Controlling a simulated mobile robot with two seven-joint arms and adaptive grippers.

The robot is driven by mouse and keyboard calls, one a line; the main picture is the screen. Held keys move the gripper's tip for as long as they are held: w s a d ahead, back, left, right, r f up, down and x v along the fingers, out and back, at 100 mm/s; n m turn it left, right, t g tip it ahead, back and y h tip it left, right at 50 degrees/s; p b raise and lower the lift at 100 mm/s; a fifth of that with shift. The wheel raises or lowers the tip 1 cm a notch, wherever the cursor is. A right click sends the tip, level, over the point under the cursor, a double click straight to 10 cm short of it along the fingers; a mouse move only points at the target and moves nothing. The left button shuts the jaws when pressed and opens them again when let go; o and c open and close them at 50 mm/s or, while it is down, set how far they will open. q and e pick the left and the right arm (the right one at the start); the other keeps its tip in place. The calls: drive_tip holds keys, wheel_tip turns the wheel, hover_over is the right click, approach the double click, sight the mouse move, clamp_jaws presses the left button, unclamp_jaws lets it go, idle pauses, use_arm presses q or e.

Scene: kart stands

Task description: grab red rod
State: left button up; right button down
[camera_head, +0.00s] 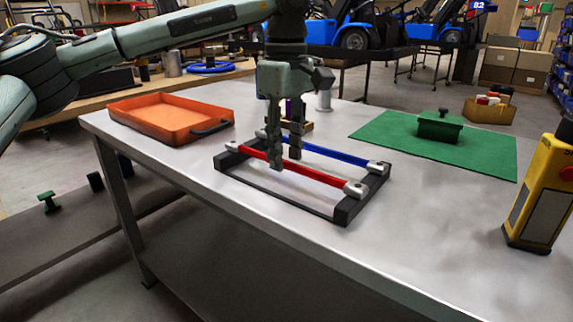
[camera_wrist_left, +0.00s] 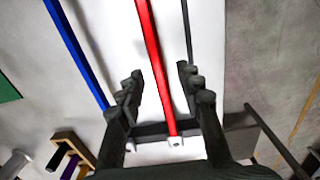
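The red rod (camera_head: 316,174) lies across a black rectangular frame (camera_head: 346,209) on the metal table, its ends in grey holders. A blue rod (camera_head: 337,157) lies parallel behind it on the same frame. My left gripper (camera_head: 284,163) points down over the red rod, left of its middle, and hides part of it. In the left wrist view, the red rod (camera_wrist_left: 155,65) runs between the two open fingers (camera_wrist_left: 157,82), with a gap on each side. The blue rod (camera_wrist_left: 76,54) is outside the fingers. My right gripper is not in view.
An orange tray (camera_head: 170,118) is at the table's left. A green mat (camera_head: 385,134) with a green block (camera_head: 440,126) is at the back right. A yellow device (camera_head: 541,195) stands at the right. The table front is clear.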

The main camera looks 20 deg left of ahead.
use_arm(q)
drive_tip(key=shift+f, duration=0.3)
drive_tip(key=shift+c, duration=0.5)
clamp_jaws()
drive_tip(key=shift+r, duration=0.15)
